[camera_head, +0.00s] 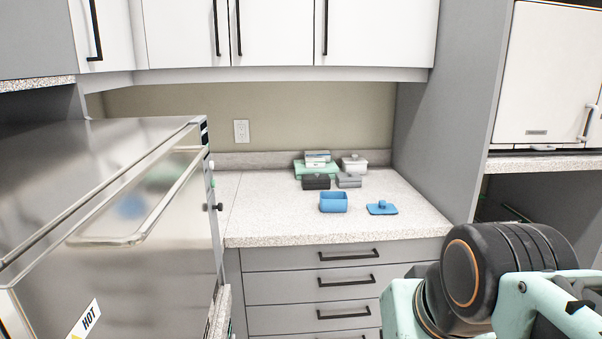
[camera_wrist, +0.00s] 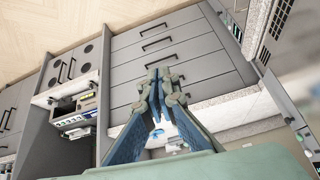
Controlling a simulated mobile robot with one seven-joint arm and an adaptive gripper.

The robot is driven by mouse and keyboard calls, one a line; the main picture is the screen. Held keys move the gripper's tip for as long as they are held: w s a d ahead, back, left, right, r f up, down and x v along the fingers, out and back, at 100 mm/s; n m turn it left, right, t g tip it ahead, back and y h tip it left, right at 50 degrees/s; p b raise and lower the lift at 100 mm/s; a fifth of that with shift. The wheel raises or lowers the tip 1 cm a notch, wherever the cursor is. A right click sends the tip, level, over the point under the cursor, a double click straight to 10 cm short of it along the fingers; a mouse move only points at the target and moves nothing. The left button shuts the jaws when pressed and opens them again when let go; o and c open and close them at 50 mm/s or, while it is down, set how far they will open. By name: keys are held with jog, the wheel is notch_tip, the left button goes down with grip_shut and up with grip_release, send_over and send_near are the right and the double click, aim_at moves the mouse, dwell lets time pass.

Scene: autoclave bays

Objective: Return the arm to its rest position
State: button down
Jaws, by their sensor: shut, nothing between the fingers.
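My arm (camera_head: 500,278) shows at the lower right of the head view, with its dark joint and pale green links in front of the right-hand counter unit. My gripper is outside the head view. In the wrist view my gripper (camera_wrist: 160,82) reaches up from the bottom edge, with its fingers shut and nothing held between them. Grey drawer fronts (camera_wrist: 180,50) lie behind the fingertips, and the fingers appear apart from them.
A steel autoclave (camera_head: 130,190) with a HOT label fills the left. On the speckled counter (camera_head: 270,215) sit an open blue box (camera_head: 333,202), its blue lid (camera_head: 382,208) and several other containers at the back. Another white-doored unit (camera_head: 545,75) stands at the right.

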notch_tip(320, 180, up, 14)
jog(key=s+p, duration=0.1)
jog(key=p, duration=1.4)
jog(key=shift+s+d+f+g+p, duration=0.15)
jog(key=shift+s+d+g+p, duration=0.15)
jog(key=shift+s+p, duration=0.1)
